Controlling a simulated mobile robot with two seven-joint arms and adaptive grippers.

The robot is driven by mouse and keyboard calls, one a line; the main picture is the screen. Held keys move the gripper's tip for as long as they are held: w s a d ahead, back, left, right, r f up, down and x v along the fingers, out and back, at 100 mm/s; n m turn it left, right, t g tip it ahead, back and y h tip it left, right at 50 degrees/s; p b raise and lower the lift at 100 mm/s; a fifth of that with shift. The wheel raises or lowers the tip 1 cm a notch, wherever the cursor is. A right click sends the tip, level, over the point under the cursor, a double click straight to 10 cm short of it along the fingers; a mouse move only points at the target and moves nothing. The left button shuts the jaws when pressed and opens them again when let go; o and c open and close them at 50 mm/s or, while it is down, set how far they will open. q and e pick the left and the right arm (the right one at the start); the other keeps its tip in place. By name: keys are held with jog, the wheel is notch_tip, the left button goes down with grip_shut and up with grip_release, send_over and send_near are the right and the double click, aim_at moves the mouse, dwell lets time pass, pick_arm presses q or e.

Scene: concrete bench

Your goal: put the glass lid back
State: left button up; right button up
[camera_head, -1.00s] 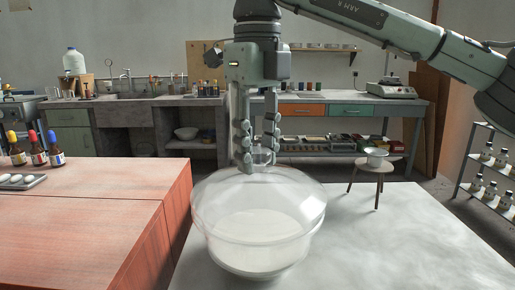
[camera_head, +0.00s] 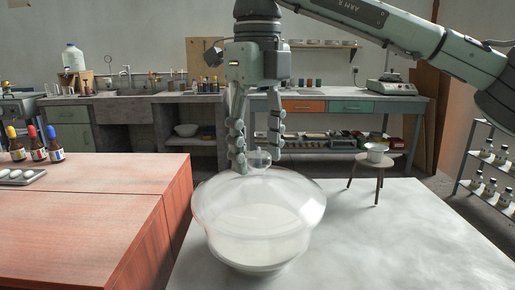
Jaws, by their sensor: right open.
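The glass lid (camera_head: 295,195) is clear and domed, with a round knob (camera_head: 258,160) on top. It rests on the rim of a large pale bowl (camera_head: 258,245) on the grey bench top, and looks about level. My right gripper (camera_head: 258,165) points straight down over the lid. Its fingers are open, one on either side of the knob, and appear apart from it. My left gripper is not in view.
The concrete bench top (camera_head: 420,240) is clear to the right of the bowl. A reddish wooden table (camera_head: 80,220) adjoins at left, with several dropper bottles (camera_head: 38,150) and a tray (camera_head: 22,178). A stool with a small bowl (camera_head: 376,153) stands behind.

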aim_at(257, 153)
jog(key=shift+r, duration=0.5)
pick_arm(q)
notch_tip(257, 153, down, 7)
jog(key=p, duration=0.3)
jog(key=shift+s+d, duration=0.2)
pick_arm(e)
notch_tip(257, 153, up, 12)
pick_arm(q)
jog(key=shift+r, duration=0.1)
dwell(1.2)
